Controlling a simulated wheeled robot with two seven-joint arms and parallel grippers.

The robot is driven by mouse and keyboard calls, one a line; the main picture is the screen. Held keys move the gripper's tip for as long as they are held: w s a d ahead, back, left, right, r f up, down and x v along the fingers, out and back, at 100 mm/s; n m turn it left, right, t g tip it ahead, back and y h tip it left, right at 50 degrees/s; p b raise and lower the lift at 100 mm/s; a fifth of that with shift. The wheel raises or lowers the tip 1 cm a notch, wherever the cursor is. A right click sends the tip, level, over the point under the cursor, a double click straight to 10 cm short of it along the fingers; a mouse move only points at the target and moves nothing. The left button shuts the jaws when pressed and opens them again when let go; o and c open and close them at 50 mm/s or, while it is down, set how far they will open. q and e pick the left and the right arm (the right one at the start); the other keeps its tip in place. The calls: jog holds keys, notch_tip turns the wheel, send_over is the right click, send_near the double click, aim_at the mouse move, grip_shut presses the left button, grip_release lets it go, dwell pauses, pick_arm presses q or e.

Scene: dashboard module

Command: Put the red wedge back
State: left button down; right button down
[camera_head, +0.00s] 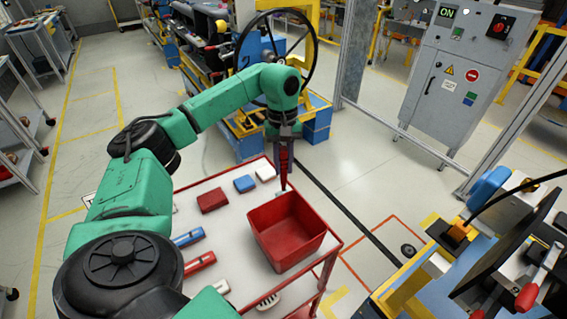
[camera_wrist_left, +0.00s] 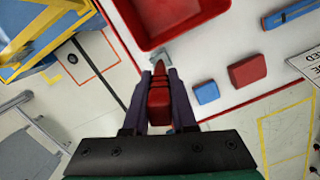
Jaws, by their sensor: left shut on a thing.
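The red wedge (camera_head: 284,165) is in my left gripper (camera_head: 284,155), pointing down above the far edge of the white-topped table, just behind the red bin. In the left wrist view the wedge (camera_wrist_left: 158,100) sits between the two dark fingers of the left gripper (camera_wrist_left: 159,95), with its narrow end toward the bin. A small grey piece (camera_wrist_left: 161,56) lies on the table by the wedge's tip; whether they touch I cannot tell. My right gripper is not in view.
The open red bin (camera_head: 286,232) stands on the red-rimmed table (camera_head: 222,228). Red (camera_head: 212,200), blue (camera_head: 245,184) and white (camera_head: 265,173) blocks lie left of the wedge. Blue (camera_head: 188,237) and red (camera_head: 200,263) longer pieces lie nearer. A yellow-and-blue bench (camera_head: 425,265) stands right.

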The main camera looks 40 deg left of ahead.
aim_at(284, 148)
pick_arm(q)
jog(key=shift+d+f, duration=0.1)
jog(key=shift+f, duration=0.15)
jog(key=shift+f+b, duration=0.3)
jog(key=shift+f, duration=0.05)
jog(key=c, duration=0.7)
grip_release()
jog(key=shift+c, duration=0.2)
jog(key=shift+r, duration=0.15)
jog(key=r, duration=0.7)
jog(key=shift+w+a, duration=0.25)
jog(key=shift+a, duration=0.05)
jog(key=r+p, duration=0.1)
jog(key=r, duration=0.1)
jog(key=r+p, duration=0.1)
jog(key=r, duration=0.1)
jog(key=r+p, duration=0.1)
jog(key=r, duration=0.1)
jog(key=shift+w+a, duration=0.15)
jog(key=shift+a, duration=0.15)
